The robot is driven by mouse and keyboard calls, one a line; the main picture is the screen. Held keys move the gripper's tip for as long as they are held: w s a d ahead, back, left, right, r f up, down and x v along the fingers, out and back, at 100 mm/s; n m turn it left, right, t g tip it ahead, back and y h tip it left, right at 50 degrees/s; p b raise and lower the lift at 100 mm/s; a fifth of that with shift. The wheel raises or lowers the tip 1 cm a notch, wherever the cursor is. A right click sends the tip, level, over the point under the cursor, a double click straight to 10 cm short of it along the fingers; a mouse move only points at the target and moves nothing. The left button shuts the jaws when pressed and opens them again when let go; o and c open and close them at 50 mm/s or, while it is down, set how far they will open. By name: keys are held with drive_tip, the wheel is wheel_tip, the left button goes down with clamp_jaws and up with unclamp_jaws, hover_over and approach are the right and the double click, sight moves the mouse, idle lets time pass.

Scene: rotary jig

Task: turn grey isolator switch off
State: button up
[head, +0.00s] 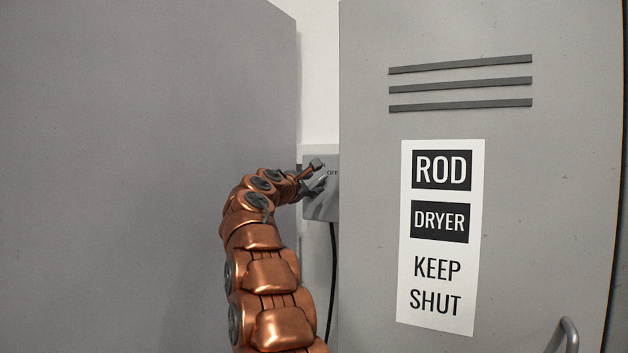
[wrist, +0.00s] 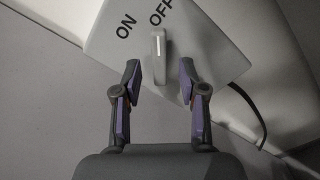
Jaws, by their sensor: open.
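The grey isolator switch is a box (head: 320,208) on the wall in the gap between two grey cabinets. It also shows in the wrist view (wrist: 205,45), with ON and OFF lettering. Its light grey handle (wrist: 159,45) has a white mark, and that end points at the OFF lettering in the wrist view. My gripper (head: 318,173) is at the box in the head view and hides much of the handle there. In the wrist view my gripper (wrist: 159,74) is open, one finger each side of the handle's lower part, with a visible gap on both sides.
A large grey cabinet side (head: 150,150) stands left of the gap. The rod dryer door (head: 540,220), with a sign and a handle (head: 563,337), stands close on the right. A black cable (head: 332,280) hangs below the box. Side room is narrow.

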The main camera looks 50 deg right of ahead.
drive_tip(key=shift+p+x, duration=0.3)
drive_tip(key=shift+x, duration=0.55)
clamp_jaws()
